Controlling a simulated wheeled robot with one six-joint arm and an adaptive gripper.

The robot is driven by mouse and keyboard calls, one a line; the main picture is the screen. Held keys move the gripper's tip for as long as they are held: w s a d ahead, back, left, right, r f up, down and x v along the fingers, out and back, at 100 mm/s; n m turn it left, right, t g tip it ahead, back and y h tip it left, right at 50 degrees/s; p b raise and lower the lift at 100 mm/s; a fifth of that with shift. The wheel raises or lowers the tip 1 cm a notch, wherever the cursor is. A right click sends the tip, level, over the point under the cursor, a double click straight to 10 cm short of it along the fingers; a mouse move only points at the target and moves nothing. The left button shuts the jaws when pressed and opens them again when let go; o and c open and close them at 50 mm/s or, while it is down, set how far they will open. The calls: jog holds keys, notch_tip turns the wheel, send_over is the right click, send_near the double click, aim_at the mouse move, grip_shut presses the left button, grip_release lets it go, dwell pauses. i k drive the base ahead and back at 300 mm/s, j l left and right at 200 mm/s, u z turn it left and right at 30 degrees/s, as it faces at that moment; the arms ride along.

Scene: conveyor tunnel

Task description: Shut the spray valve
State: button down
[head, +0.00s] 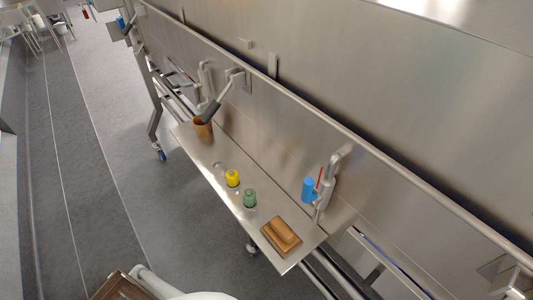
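A vertical metal pipe fitting (328,185) stands at the right end of a steel shelf, against the steel wall. It has a slim red handle (320,176), which points up along the pipe. This looks like the spray valve, but no label is readable. A blue cylinder (308,189) is just left of the red handle. A second fitting, a lever with a dark grip (211,109), slants down to the left from a plate on the wall. I cannot tell from the picture whether either is open or shut. My gripper is not in view.
The grey floor (120,170) left of the shelf is clear. A brown wooden edge (123,285) shows at the bottom.

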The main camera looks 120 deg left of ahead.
aim_at(309, 195)
jog(key=u, duration=0.45)
jog(key=k+j+u, duration=0.1)
jog(key=u, duration=0.35)
jog(key=k+j+u, duration=0.1)
jog(key=u, duration=0.75)
jog(key=j+z, duration=0.15)
jog(key=j, duration=0.3)
jog(key=k+j+z, duration=0.15)
jog(key=j, duration=0.25)
jog(key=k+j+z, duration=0.1)
jog(key=j, duration=0.35)
jog(key=z, duration=1.35)
